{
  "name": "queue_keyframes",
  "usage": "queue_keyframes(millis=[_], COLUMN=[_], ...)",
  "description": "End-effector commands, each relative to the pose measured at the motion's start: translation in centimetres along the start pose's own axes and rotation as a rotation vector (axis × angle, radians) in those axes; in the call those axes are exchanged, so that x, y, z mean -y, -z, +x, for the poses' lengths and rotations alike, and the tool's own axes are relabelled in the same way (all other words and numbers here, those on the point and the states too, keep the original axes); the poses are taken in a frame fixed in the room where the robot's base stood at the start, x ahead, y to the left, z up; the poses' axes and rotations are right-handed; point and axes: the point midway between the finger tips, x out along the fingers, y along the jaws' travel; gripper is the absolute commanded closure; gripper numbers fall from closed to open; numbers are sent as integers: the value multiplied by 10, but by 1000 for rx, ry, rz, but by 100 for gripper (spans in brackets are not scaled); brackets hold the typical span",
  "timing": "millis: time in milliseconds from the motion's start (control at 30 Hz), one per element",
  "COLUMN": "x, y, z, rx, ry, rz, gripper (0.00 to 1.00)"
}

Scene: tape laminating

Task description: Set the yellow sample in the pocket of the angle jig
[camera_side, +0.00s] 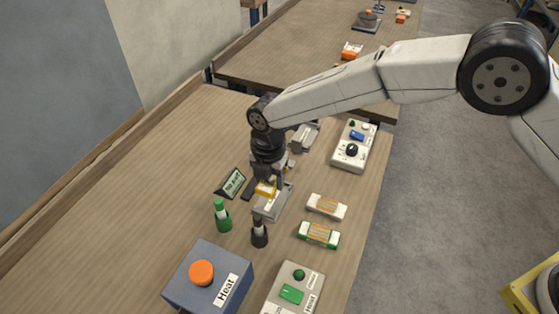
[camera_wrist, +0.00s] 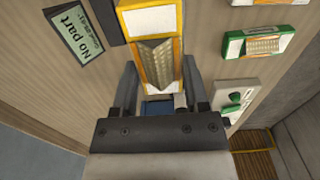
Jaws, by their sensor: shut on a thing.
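The yellow sample (camera_side: 265,189) is between the fingers of my gripper (camera_side: 268,180), at the angle jig. In the wrist view the sample (camera_wrist: 152,20) has yellow edges, a white face and a ridged, V-shaped metallic middle. My gripper (camera_wrist: 160,75) is shut on it, with one dark finger on each side. The grey angle jig (camera_side: 268,212) stands on the table under and in front of the sample. My gripper hides part of the jig. I cannot tell whether the sample is seated in the pocket or just above it.
A "No part" display (camera_side: 231,183) stands left of the jig. Green (camera_side: 222,215) and black (camera_side: 259,235) bottles stand in front. White (camera_side: 326,206) and green (camera_side: 318,235) samples lie to the right. The Heat button box (camera_side: 208,278) is nearest; the table's left is clear.

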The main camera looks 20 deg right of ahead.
Motion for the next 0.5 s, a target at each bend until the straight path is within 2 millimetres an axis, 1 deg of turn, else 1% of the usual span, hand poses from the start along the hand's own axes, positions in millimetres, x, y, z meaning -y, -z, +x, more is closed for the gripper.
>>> queue_keyframes(millis=[167, 500], x=[0, 1], y=[0, 0], z=[8, 32], rx=[0, 0], ry=[1, 1], rz=[1, 1], gripper=[100, 100])
